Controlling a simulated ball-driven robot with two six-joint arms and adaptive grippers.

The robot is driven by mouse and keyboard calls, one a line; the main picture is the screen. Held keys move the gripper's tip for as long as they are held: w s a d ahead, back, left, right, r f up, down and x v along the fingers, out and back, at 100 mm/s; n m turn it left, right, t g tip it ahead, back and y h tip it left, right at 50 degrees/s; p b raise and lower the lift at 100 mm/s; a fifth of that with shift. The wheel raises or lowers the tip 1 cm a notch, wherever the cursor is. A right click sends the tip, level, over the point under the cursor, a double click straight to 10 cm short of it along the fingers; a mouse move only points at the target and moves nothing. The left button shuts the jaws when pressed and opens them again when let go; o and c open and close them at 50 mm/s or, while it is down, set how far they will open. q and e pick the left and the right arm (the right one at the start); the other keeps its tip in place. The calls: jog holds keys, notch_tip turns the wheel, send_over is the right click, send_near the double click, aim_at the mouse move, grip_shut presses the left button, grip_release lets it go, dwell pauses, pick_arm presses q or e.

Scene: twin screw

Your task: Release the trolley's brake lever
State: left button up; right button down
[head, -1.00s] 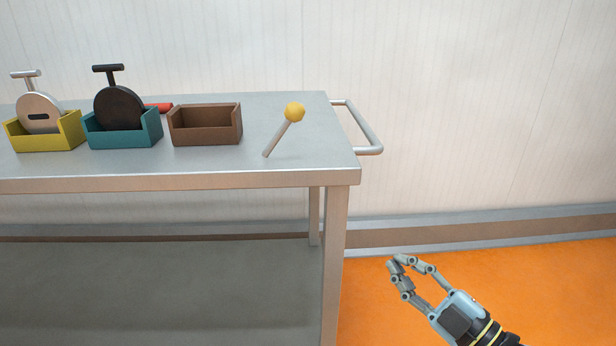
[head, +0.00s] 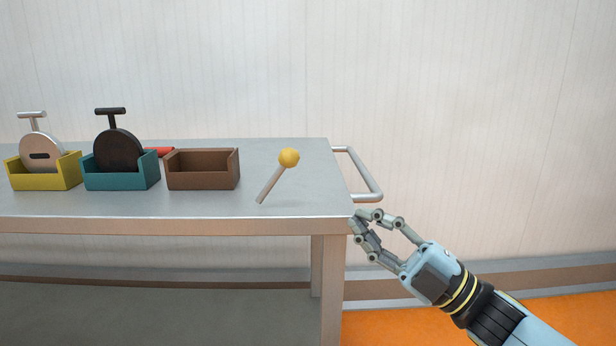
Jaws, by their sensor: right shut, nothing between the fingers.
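The brake lever (head: 272,183) is a thin grey rod rising from the trolley top near its right end. It tilts to the right and carries a yellow ball knob (head: 289,158). The trolley (head: 290,208) is a grey metal table with a lower shelf. My right gripper (head: 357,217) is shut and empty. In the picture it is at the trolley's front right corner, below and to the right of the lever and apart from it. My left gripper is not in view.
A brown empty box (head: 203,170), a teal box (head: 121,182) with a black disc-shaped tool, and a yellow box (head: 44,182) with a pale one stand left of the lever. A red item (head: 159,152) lies behind. A push handle (head: 372,182) sticks out at the right end.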

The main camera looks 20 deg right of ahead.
aim_at(274, 178)
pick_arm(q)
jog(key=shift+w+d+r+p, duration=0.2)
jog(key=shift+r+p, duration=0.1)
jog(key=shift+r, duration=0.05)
pick_arm(e)
jog(key=x, duration=1.1)
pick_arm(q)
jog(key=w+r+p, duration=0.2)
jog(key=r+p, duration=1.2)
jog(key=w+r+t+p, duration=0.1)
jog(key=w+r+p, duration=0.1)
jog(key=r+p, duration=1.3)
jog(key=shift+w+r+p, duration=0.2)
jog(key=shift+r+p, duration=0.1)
pick_arm(e)
jog(key=w+a+r+n+g+h, duration=0.1)
jog(key=a+r+n+g+h, duration=0.1)
jog(key=a, duration=0.3)
jog(key=w+a+r+n+g+h, duration=0.2)
jog(key=a+n+g+h, duration=0.1)
jog(key=a+g, duration=0.2)
jog(key=shift+n, duration=0.3)
jog(key=shift+r, duration=0.1)
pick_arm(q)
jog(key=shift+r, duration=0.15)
pick_arm(e)
jog(key=shift+r, duration=0.1)
